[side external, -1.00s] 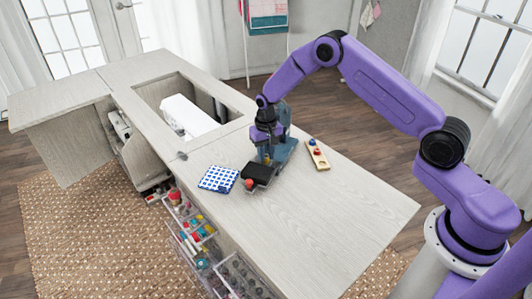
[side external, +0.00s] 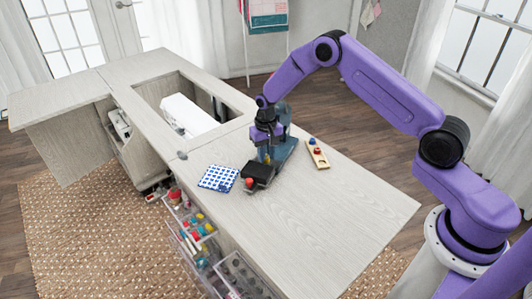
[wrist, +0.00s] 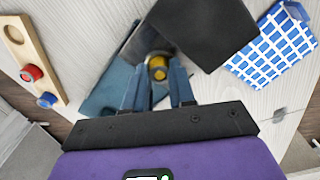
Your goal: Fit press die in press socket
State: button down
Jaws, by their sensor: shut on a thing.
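My gripper (wrist: 161,88) is shut on the yellow press die (wrist: 158,68), which sits between the fingertips in the wrist view. In the side external view my gripper (side external: 266,152) points down at the press, close in front of its blue-grey body (side external: 284,150). The press has a black part (side external: 261,171) at its front left with a red knob (side external: 249,183). In the wrist view the black part (wrist: 205,30) lies beyond the die. The press socket is hidden or too small to make out, so I cannot tell whether the die touches it.
A wooden holder (side external: 322,161) with a red and a blue piece lies right of the press. A blue-and-white checked cloth (side external: 215,175) lies left of it. The cabinet top (side external: 340,215) is clear at front right. A sewing machine (side external: 188,115) sits in the opening behind.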

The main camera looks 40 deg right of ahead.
jog(key=shift+f, duration=0.2)
dwell(0.3)
jog(key=c, duration=0.9)
grip_release()
jog(key=shift+o, duration=0.2)
jog(key=shift+a, duration=0.1)
notch_tip(320, 180, up, 12)
jog(key=shift+d, duration=0.2)
